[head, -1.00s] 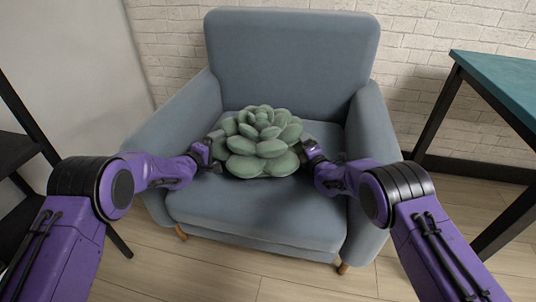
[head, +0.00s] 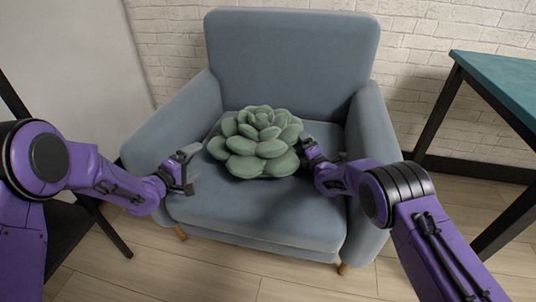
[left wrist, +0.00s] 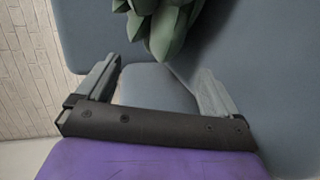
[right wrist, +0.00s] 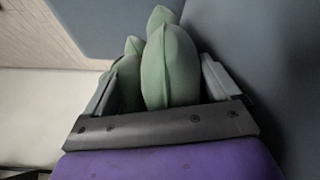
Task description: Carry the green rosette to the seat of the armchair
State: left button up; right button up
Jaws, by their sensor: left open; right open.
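The green rosette (head: 258,143), a large succulent-shaped thing with thick leaves, rests on the seat of the blue-grey armchair (head: 255,212). My left gripper (head: 190,168) is open and empty, left of the rosette and apart from it, over the seat's left side. In the left wrist view the rosette's leaf tips (left wrist: 165,25) show beyond the open fingers. My right gripper (head: 306,152) is at the rosette's right side. In the right wrist view its open fingers (right wrist: 160,85) stand on both sides of a leaf (right wrist: 168,65). Whether they touch it I cannot tell.
The armchair's arms (head: 372,150) flank the seat. A teal-topped table (head: 505,85) with dark legs stands at the right. A dark-framed stand is at the left edge. A white brick wall (head: 430,45) is behind. The front of the seat is clear.

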notch_tip(320, 180, up, 10)
jog(key=shift+r, duration=0.1)
dwell(0.5)
